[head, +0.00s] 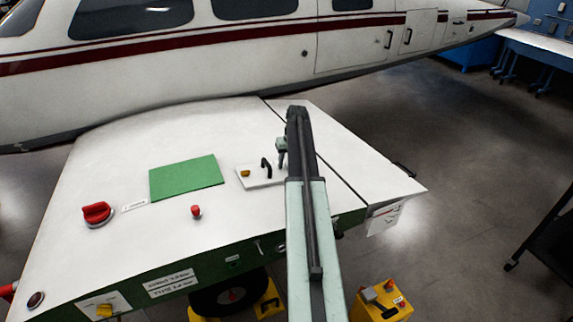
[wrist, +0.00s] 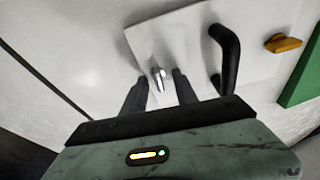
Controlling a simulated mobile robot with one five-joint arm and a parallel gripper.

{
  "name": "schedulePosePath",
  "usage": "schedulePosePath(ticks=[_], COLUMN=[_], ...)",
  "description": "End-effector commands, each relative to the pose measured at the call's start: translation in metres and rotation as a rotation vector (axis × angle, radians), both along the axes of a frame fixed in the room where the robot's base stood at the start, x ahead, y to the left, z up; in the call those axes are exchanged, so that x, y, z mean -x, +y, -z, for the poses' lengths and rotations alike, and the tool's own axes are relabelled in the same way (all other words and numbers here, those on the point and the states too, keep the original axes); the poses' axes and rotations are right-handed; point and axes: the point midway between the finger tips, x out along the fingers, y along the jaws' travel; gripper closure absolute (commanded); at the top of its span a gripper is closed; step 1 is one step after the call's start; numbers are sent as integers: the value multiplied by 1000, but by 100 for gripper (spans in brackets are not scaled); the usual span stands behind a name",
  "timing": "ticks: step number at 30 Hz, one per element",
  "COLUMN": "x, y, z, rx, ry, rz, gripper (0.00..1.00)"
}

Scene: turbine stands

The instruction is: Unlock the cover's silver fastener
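The cover (head: 256,183) is a pale plate on the white wing, with a black handle (head: 266,166) and a yellow-orange latch (head: 245,173). In the wrist view the cover (wrist: 183,40) fills the middle, with the handle (wrist: 230,60) to the right and the yellow latch (wrist: 284,43) further right. The silver fastener (wrist: 158,79) is small and shiny and lies between my gripper's fingertips (wrist: 161,77), with gaps visible on both sides. My gripper (head: 281,152) is open over the cover's right end. The head view does not show the fastener clearly.
The black handle stands up close to the right of my fingers. A green panel (head: 187,178), a red knob (head: 97,213) and a small red cap (head: 196,211) are left on the wing. The aircraft's fuselage (head: 200,65) stands behind. A yellow box (head: 384,300) is on the floor.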

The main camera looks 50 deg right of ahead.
Motion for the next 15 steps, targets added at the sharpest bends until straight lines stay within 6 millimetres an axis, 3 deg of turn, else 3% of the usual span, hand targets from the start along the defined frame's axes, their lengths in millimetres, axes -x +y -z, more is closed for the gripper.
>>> schedulePosePath(ticks=[5, 7, 15], x=[0, 0, 0], y=[0, 0, 0], z=[0, 0, 0], rx=[0, 0, 0], ry=[0, 0, 0], rz=[0, 0, 0], gripper=[66, 59, 59])
